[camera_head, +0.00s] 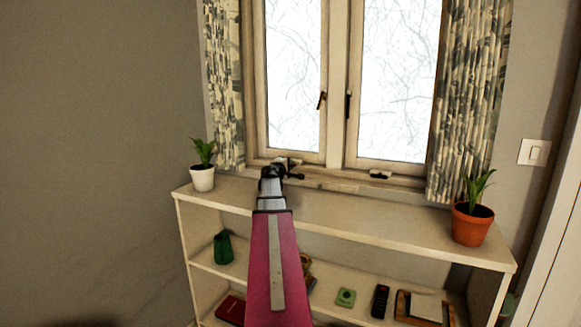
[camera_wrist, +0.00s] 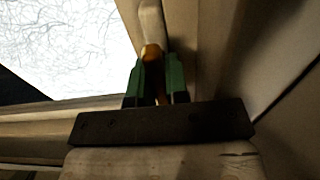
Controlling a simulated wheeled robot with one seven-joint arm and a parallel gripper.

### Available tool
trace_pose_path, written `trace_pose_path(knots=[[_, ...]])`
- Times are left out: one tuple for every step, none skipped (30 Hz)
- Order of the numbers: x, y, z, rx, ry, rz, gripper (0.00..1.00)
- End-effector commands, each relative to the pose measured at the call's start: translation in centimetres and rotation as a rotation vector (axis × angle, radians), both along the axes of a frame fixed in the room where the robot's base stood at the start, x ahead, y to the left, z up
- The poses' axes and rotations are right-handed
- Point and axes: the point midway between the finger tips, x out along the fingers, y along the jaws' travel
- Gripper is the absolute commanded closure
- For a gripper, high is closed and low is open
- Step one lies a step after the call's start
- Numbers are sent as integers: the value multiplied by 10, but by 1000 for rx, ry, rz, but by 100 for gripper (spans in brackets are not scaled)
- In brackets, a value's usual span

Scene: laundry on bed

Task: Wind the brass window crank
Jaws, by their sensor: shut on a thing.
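My gripper (camera_head: 286,170) is at the sill below the left window pane, at the end of my arm reaching over the shelf. In the wrist view, its two green fingers (camera_wrist: 160,82) are closed around the brass crank (camera_wrist: 151,52). A rounded golden part of the crank shows above the fingertips, and a thin brass strip shows between the fingers. In the head view, my gripper mostly hides the crank, so I cannot tell the angle of its arm.
A low white shelf (camera_head: 370,228) stands under the window. A white-potted plant (camera_head: 203,178) is at its left end and a terracotta-potted plant (camera_head: 472,224) at its right. Patterned curtains (camera_head: 466,100) hang on both sides. A dark fitting (camera_head: 379,174) sits on the right sill.

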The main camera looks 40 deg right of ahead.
Motion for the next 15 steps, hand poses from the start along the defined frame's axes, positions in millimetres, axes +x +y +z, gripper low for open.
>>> trace_pose_path(knots=[[3,-3,2,-4,0,1,100],[3,-3,2,-4,0,1,100],[3,-3,2,-4,1,1,100],[3,-3,2,-5,2,1,100],[3,-3,2,-5,3,1,100],[3,-3,2,-7,7,1,100],[3,-3,2,-9,10,1,100],[3,-3,2,-11,15,1,100],[3,-3,2,-16,24,1,100],[2,-3,2,-20,32,0,100],[2,-3,2,-25,41,0,100],[2,-3,2,-33,57,0,100],[2,-3,2,-40,70,-1,100],[1,-3,2,-47,85,-1,100],[1,-3,2,-58,106,-1,100]])
